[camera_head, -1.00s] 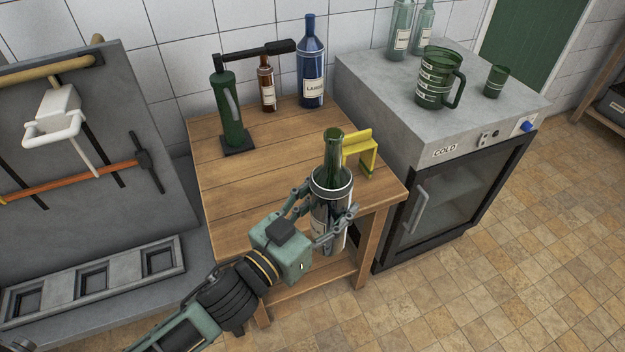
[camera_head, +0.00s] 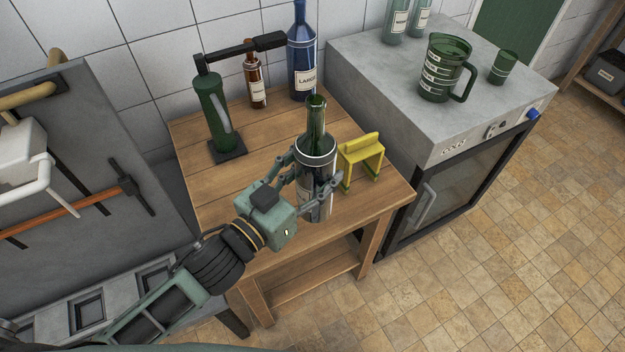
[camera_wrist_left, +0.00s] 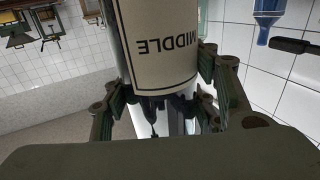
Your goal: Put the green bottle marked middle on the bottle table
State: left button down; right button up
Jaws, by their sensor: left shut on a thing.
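The green bottle (camera_head: 316,150) is upright over the front part of the wooden table (camera_head: 205,178). Its label (camera_wrist_left: 160,42) reads MIDDLE, upside down in the left wrist view. My left gripper (camera_head: 318,182) is shut around the bottle's body from the front left. The bottle's base is low over the tabletop near the front edge; I cannot tell whether it touches. My right gripper is not in view.
A yellow stand (camera_head: 361,158) is close right of the bottle. A green corking tool (camera_head: 212,120), a brown bottle (camera_head: 257,82) and a blue bottle (camera_head: 303,58) stand at the back. A grey cooler (camera_head: 400,110) bears a green jug (camera_head: 444,68). The tabletop's left middle is clear.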

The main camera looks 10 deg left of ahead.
pick_arm(q)
jog(key=w+a+f, duration=0.4)
jog(key=a+f, duration=0.6)
jog(key=shift+a, duration=0.15)
dwell(0.4)
jog(key=shift+f, duration=0.15)
jog(key=c, duration=1.2)
grip_release()
jog(key=shift+f+b, duration=0.35)
jog(key=o, duration=0.5)
jog(key=shift+s+r, duration=0.1)
